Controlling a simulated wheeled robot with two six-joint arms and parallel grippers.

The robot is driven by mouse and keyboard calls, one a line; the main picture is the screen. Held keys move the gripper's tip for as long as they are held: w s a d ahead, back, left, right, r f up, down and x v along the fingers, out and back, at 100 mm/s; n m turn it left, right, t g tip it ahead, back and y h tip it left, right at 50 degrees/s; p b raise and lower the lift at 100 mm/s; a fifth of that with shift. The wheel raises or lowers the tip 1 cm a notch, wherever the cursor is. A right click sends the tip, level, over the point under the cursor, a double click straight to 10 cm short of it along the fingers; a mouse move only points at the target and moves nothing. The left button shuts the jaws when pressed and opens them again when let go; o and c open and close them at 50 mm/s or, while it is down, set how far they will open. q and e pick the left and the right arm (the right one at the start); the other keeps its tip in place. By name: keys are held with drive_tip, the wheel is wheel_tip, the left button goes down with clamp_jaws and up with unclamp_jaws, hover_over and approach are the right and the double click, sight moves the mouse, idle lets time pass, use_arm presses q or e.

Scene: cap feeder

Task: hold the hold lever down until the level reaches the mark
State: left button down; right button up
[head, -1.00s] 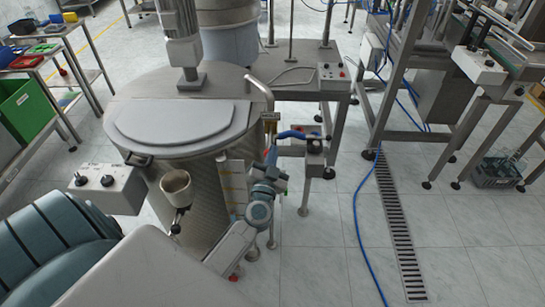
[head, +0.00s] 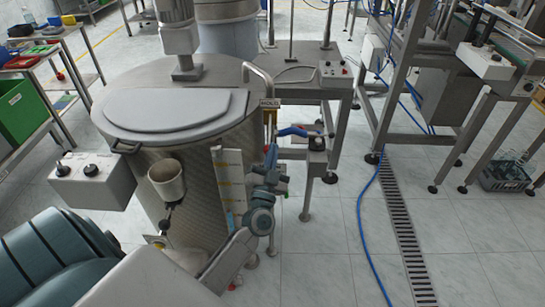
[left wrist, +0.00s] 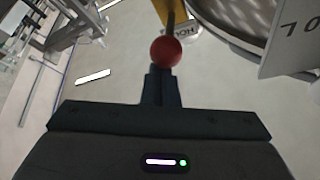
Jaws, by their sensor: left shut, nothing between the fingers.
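The hold lever ends in a red ball knob (left wrist: 166,52) on a dark rod in the left wrist view. The HOLD label (head: 270,103) is at the tank's right side. My left gripper (head: 270,152) is shut and empty, below the label. Its fingertips (left wrist: 160,78) are right at the near side of the knob; I cannot tell whether they touch it. The level gauge (head: 229,175) is a pale upright board with yellowish marks on the tank's front; blue shows low on it. The exact level is too small to read. My right gripper is not in view.
The lidded tank (head: 180,125) stands close behind my arm. A two-knob control box (head: 92,180) and a cup-shaped funnel (head: 167,182) are at its front left. A blue-handled valve (head: 293,132) stands right of my gripper. A blue hose (head: 362,225) crosses the open floor.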

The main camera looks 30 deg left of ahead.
use_arm(q)
drive_tip(key=shift+f, duration=0.15)
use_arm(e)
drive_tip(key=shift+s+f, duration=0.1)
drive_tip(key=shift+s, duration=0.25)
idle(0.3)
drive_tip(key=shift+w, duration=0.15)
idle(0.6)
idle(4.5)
